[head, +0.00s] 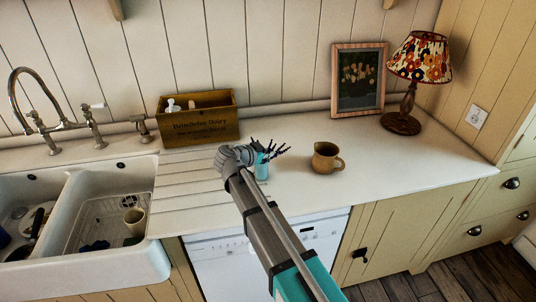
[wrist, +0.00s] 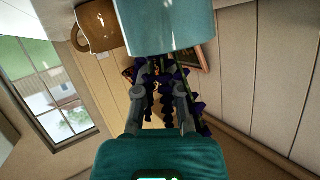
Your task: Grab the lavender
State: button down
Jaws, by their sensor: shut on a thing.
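The dark purple lavender (head: 272,150) stands in a turquoise cup (head: 262,171) on the white counter, its sprigs spreading to the right. My gripper (head: 248,155) is at the left of the sprigs, just above the cup, and partly hides them. In the wrist view, which is turned over, my gripper (wrist: 160,90) has its fingers on either side of the lavender (wrist: 185,100) and is shut on it. The turquoise cup (wrist: 170,25) fills the top of that view, close to the fingertips. The stems' lower ends are hidden.
A brown mug (head: 326,158) stands just right of the cup. A wooden box (head: 199,125) is behind to the left. A framed picture (head: 357,80) and a lamp (head: 403,115) stand at the back right. A sink (head: 110,265) is at left. The counter's right part is clear.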

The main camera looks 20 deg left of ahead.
jog(key=shift+r+p, duration=4.75)
jog(key=shift+r, duration=0.15)
jog(key=shift+s, duration=0.1)
